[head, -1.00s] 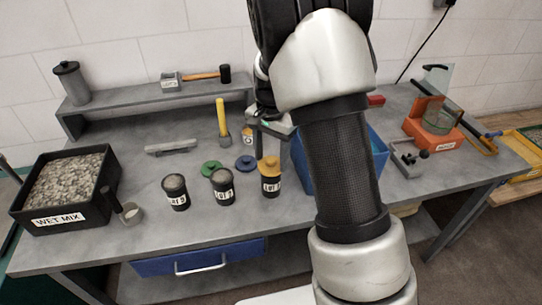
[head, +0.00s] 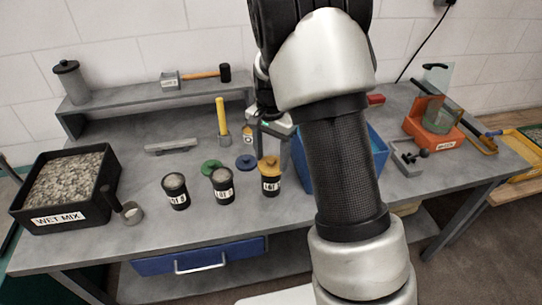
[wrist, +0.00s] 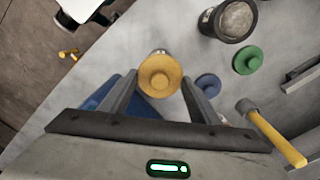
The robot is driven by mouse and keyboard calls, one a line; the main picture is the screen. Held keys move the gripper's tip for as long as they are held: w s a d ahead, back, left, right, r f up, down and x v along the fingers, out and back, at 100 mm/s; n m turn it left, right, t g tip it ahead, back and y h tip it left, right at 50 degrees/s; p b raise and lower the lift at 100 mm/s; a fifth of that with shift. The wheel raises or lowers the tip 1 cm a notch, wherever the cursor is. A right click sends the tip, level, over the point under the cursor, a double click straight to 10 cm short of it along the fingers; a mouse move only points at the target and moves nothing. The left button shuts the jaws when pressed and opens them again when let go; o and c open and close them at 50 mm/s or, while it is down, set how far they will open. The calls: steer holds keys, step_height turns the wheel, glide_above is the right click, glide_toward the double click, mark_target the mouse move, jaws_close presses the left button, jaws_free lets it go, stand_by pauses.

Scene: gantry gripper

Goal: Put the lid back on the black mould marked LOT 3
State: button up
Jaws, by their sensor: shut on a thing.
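Three black moulds stand in a row on the bench. The left mould (head: 176,198) is open and filled, and its label seems to end in 3. The middle mould (head: 223,192) is open and filled too. The right mould (head: 271,187) has a yellow lid (head: 268,164) at its top; the labels are hard to read. A green lid (head: 211,167) and a blue lid (head: 246,162) lie behind. My gripper (wrist: 160,82) is shut on the yellow lid, with a finger on each side in the wrist view. In the head view its fingertips are hard to make out.
A tub of wet mix (head: 108,170) with a scoop (head: 131,211) stands at left. A yellow-handled tool (head: 221,120) stands behind the lids. A blue bin (head: 378,150) and an orange stand (head: 433,134) are at right.

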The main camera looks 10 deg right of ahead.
stand_by(0.3)
steer(key=o, duration=1.6)
steer(key=shift+r+p, duration=2.6)
steer(key=shift+r, duration=0.9)
jaws_close()
